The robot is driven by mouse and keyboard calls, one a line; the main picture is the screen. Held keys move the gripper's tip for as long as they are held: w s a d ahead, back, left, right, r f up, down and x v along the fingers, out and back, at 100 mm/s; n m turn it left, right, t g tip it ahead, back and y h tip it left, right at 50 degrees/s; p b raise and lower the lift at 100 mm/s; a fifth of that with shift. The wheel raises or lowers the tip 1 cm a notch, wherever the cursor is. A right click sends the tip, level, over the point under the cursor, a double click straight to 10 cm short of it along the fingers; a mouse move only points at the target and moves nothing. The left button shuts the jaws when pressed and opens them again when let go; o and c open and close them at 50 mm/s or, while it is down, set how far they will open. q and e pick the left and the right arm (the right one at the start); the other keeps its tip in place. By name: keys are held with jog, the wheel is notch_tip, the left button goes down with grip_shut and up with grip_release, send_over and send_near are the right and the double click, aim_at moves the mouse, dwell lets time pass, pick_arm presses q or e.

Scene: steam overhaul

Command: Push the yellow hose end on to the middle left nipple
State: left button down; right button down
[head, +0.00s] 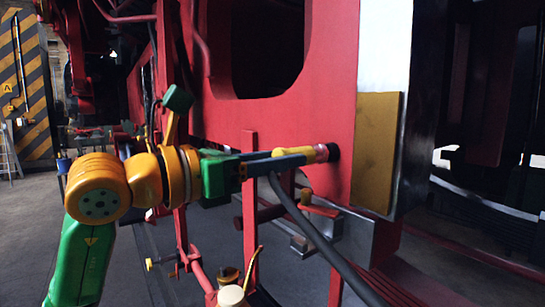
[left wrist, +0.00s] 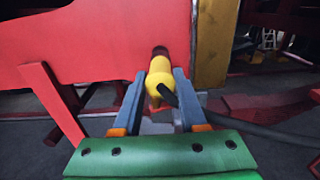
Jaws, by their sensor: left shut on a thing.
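The yellow hose end (head: 292,153) is held level between the blue-grey fingers of my left gripper (head: 303,158), in front of the red frame wall. In the left wrist view the yellow hose end (left wrist: 160,82) sits between both fingertips (left wrist: 162,73), with its dark hose leaving from its near side. A short dark nipple (head: 333,152) with a reddish band stands in line with the hose end's tip; it also shows in the left wrist view (left wrist: 160,51). Tip and nipple appear to meet, but I cannot tell how far they overlap. My right gripper is out of view.
The black hose (head: 325,246) hangs from the hose end down to the lower right. A tan panel (head: 375,150) stands right of the nipple. A red upright post (head: 250,220) and a grey metal bracket (head: 345,228) are below the gripper.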

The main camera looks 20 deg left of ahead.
pick_arm(q)
jog(key=shift+w+r, duration=0.1)
jog(key=shift+w+d, duration=0.1)
jog(key=shift+d, duration=0.05)
jog(key=c, duration=0.5)
grip_release()
jog(key=shift+w+d, duration=0.15)
jog(key=shift+w, duration=0.05)
jog(key=shift+c, duration=0.2)
jog(key=shift+o, duration=0.8)
jog(key=shift+w+d, duration=0.1)
